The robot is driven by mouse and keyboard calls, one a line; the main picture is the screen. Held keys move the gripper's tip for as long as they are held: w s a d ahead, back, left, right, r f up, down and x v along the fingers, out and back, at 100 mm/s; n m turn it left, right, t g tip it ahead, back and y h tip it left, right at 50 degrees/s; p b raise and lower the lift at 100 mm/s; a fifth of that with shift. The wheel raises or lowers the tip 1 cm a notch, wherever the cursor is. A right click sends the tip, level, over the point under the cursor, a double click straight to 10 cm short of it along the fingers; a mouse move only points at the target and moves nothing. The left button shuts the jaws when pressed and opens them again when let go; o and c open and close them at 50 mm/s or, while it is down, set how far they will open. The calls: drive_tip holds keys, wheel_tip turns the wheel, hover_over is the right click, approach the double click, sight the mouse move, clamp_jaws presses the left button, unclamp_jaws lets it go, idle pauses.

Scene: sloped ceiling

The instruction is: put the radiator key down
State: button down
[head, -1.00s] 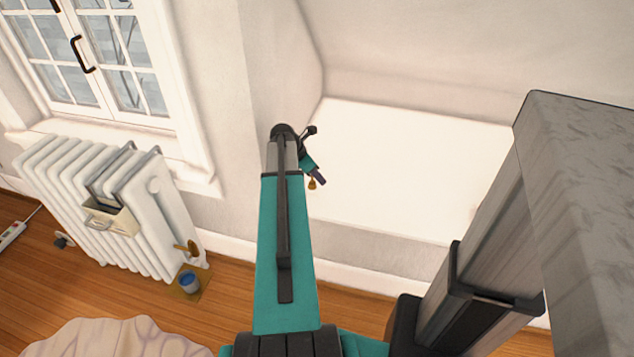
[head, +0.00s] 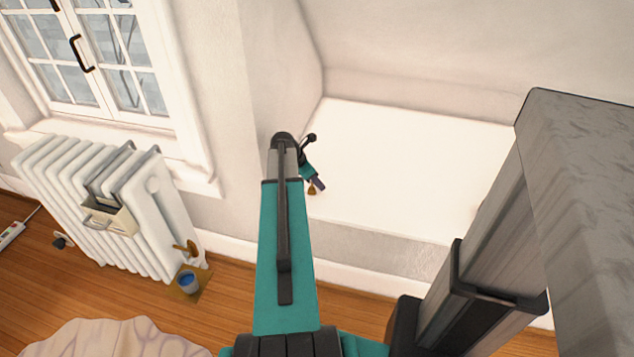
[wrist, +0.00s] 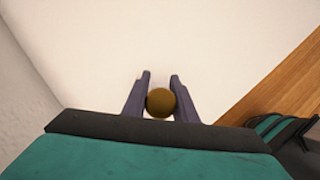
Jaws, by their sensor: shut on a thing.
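The radiator key (wrist: 160,102) is a small brass-coloured piece, seen as a round end between my two fingers in the wrist view. In the head view the key (head: 312,190) shows just below my gripper (head: 317,183). My gripper (wrist: 160,90) is shut on it. It is held over the left end of a white ledge (head: 410,165), which also fills much of the wrist view (wrist: 190,40). I cannot tell how far the key is above the ledge.
A white radiator (head: 100,205) with a hanging container (head: 110,217) stands under the window at left. A blue cup (head: 188,282) sits on a brown mat by the radiator valve (head: 187,247). The ledge is clear to the right of my gripper. A wall borders its left end.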

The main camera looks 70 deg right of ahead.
drive_tip(key=c, duration=1.4)
unclamp_jaws()
drive_tip(key=shift+c, duration=0.2)
drive_tip(key=shift+p+v, duration=0.6)
drive_tip(key=shift+v, duration=3.25)
wheel_tip(320, 180, up, 9)
drive_tip(key=p, duration=0.9)
